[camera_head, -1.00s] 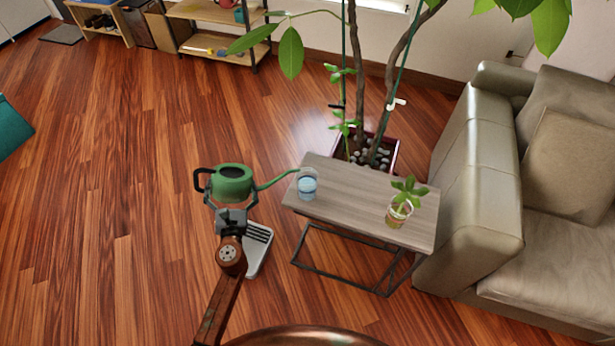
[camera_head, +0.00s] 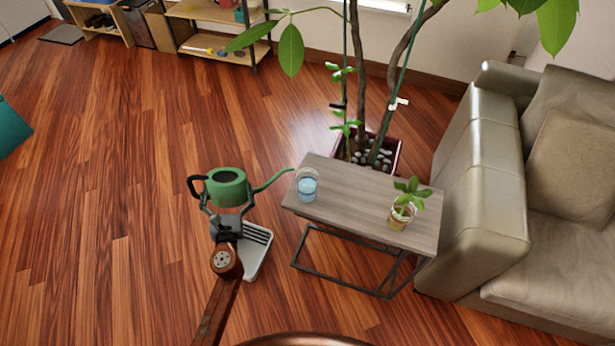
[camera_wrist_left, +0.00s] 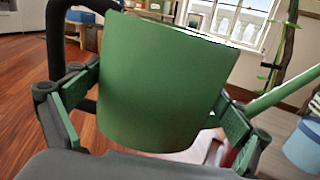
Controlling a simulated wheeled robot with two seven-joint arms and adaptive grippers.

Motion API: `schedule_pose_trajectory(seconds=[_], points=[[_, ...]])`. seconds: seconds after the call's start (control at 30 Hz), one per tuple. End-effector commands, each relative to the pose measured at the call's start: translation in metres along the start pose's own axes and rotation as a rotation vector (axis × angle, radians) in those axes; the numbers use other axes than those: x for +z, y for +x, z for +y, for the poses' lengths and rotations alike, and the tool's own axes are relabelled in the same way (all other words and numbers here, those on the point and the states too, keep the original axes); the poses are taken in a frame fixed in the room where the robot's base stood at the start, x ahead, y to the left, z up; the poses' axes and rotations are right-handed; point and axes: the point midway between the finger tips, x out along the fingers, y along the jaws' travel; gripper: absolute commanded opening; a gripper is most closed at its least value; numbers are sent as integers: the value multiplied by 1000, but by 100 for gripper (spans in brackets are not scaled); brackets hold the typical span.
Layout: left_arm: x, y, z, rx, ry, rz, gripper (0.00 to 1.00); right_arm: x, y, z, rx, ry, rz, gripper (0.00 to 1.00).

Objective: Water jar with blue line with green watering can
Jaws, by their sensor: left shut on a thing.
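My left gripper (camera_head: 227,206) is shut on the green watering can (camera_head: 227,190), with a finger on each side of its body. The can is held roughly upright, left of the small table, its black handle to the left. Its thin spout (camera_head: 273,180) points right, the tip just short of the blue-marked glass jar (camera_head: 307,187). That jar stands at the table's left end; it also shows at the right edge of the left wrist view (camera_wrist_left: 304,146). In that view the can body (camera_wrist_left: 160,85) fills the middle between the fingers. My right gripper is not in view.
The wooden side table (camera_head: 350,195) also bears a glass jar with a yellowish band and a plant (camera_head: 401,213) at its right end. A large potted plant (camera_head: 378,155) stands behind, a sofa (camera_head: 480,180) to the right.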

Motion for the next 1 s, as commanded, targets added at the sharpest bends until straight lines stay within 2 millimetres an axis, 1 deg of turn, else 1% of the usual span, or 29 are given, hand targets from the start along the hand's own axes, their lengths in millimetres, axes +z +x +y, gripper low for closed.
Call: schedule_pose_trajectory(seconds=[0.03, 0.6, 0.73, 1.0], points=[[9, 0, 7, 1, 1, -7, 65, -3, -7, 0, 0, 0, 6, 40], [30, 0, 61, 0, 0, -6, 65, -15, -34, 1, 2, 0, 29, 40], [30, 0, 66, 0, -1, -6, 65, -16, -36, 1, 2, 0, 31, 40], [29, 0, 67, 0, -1, -5, 65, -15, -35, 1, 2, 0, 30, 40]])
